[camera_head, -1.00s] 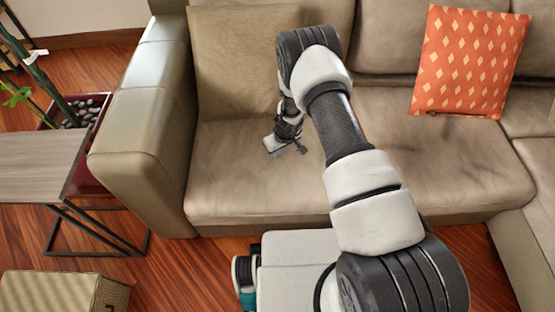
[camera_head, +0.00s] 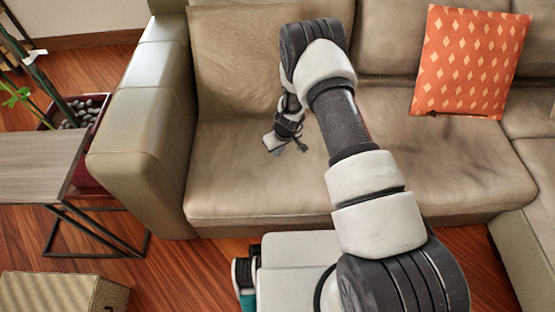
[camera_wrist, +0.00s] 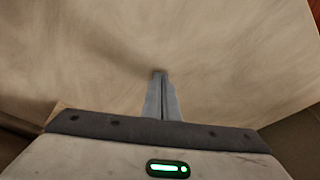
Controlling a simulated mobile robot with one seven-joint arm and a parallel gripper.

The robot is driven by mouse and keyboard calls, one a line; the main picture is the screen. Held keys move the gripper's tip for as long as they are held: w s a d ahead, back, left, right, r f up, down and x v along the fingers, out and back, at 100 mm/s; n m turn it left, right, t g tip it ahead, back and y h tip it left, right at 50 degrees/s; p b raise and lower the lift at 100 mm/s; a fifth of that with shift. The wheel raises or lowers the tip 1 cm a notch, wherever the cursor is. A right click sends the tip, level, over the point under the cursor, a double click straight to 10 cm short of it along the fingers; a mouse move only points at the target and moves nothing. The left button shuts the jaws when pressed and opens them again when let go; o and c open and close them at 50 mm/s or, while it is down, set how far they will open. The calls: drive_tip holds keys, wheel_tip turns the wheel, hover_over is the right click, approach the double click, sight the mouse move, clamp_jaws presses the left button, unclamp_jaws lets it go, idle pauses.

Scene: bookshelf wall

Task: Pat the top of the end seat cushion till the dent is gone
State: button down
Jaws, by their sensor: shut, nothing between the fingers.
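The end seat cushion (camera_head: 240,185) is tan and lies beside the sofa's left armrest in the head view. It fills most of the wrist view (camera_wrist: 230,50), with a soft darker patch just beyond my fingertips. My gripper (camera_head: 284,150) is over the rear middle part of this cushion, pointing down. In the wrist view my gripper (camera_wrist: 160,75) has its two fingers together with nothing between them. The tips are at or very close to the cushion top; I cannot tell whether they touch. My arm hides part of the cushion's right side.
The left armrest (camera_head: 140,140) and back cushion (camera_head: 235,60) border the seat. An orange patterned pillow (camera_head: 470,62) leans at the right. A side table (camera_head: 40,160) and a woven box (camera_head: 60,292) stand left. Wooden floor (camera_head: 190,270) shows in front.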

drive_tip(key=shift+s+f, duration=0.1)
drive_tip(key=shift+w+p+v, duration=0.15)
drive_tip(key=shift+p+v, duration=0.15)
drive_tip(key=shift+v, duration=0.45)
drive_tip(key=shift+w+p+v, duration=0.15)
drive_tip(key=shift+p+v, duration=0.15)
drive_tip(key=shift+v, duration=0.4)
drive_tip(key=shift+a, duration=0.2)
